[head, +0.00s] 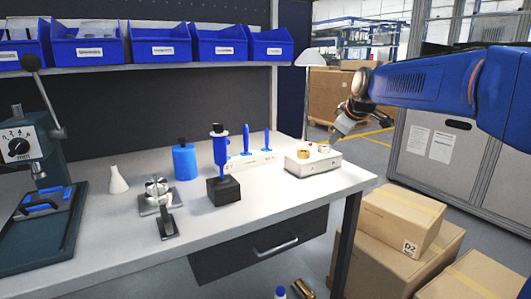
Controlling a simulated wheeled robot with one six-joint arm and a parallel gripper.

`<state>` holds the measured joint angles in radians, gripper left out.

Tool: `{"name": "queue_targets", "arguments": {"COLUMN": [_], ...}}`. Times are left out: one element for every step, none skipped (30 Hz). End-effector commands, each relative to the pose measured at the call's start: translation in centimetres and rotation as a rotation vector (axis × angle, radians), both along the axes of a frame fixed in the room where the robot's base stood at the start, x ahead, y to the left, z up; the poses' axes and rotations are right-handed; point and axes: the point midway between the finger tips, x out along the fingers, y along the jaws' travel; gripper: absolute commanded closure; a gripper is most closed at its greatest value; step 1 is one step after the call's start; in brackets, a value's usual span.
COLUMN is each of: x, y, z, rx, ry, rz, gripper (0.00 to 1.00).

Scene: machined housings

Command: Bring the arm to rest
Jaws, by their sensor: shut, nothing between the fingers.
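My arm (425,84) is blue and reaches in from the right edge of the head view. My gripper (343,127) is at its end, pointing down and to the left near the right end of the white workbench (265,208). It looks small and dark here, with its fingers together and nothing held. In the picture it shows just above and right of a light metal housing (315,165) with a brass-coloured round part (303,154) on top. I cannot tell the exact gap between gripper and housing.
A press (35,170), a metal fixture (157,193), a blue tool on a black block (222,190) and a blue bottle (184,162) stand on the bench. Blue bins (160,47) sit on the shelf above. Cardboard boxes (402,220) stand right of the bench.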

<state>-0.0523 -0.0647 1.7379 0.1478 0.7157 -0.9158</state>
Motion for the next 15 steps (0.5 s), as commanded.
{"name": "queue_targets", "arguments": {"x": [-1.0, -1.6, -2.3, -3.0, -3.7, -4.7, -5.5, -6.4, -7.7, -8.8, -10.0, -11.7, -13.0, -14.3, -16.0], "y": [-0.1, -0.2, -0.4, -0.5, -0.6, -0.7, -0.9, -1.0, -1.2, -1.4, -1.5, -1.8, -1.9, -2.1, -2.4], "z": [-0.1, -0.2, -0.4, -0.6, -0.7, -1.0, -1.2, -1.4, -1.8, -2.2, -2.5, -3.1, -3.6, -4.1, -4.8], "rx": [0.007, 0.013, 0.020, 0.027, 0.032, 0.042, 0.049, 0.057, 0.069, 0.078, 0.090, 0.105, 0.116, 0.128, 0.141], "ry": [0.007, 0.011, 0.019, 0.027, 0.032, 0.041, 0.048, 0.056, 0.068, 0.078, 0.089, 0.104, 0.115, 0.126, 0.142], "rz": [-0.011, -0.019, -0.030, -0.040, -0.048, -0.063, -0.074, -0.087, -0.107, -0.123, -0.140, -0.166, -0.187, -0.206, -0.233], "gripper": [1.00, 1.00, 1.00, 1.00, 1.00, 1.00, 1.00, 1.00, 1.00, 1.00, 1.00, 1.00, 1.00, 1.00, 1.00]}}
